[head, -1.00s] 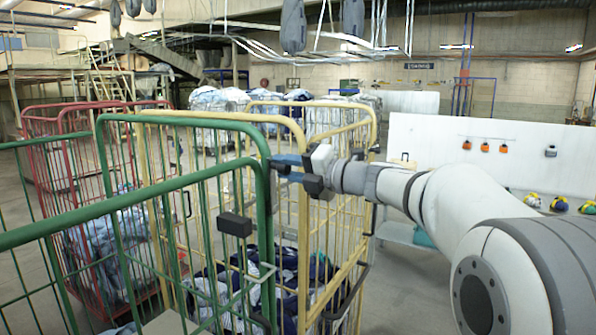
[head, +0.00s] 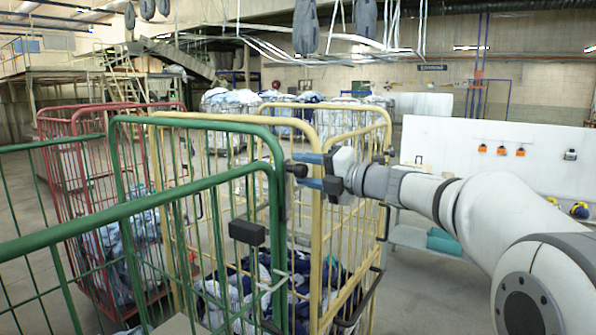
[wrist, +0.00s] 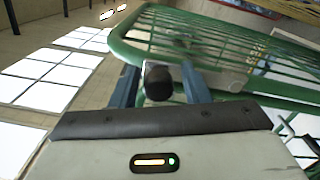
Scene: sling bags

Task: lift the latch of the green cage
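The green cage (head: 205,203) stands at the front left, its near panel slanting across the view. A dark latch knob (head: 297,170) sticks out by its right upright, near the top. My gripper (head: 306,171) is beside that upright, with one blue finger above the knob and one below. In the wrist view the knob (wrist: 158,82) lies between my two fingers (wrist: 159,88), with a visible gap on each side. The gripper looks open around it, not clamped. A black box (head: 247,230) is fixed lower on the green cage.
A yellow cage (head: 318,225) holding dark and white cloth stands right behind the green one, close to my gripper. A red cage (head: 75,200) stands to the left. A white panel (head: 480,160) stands at the right.

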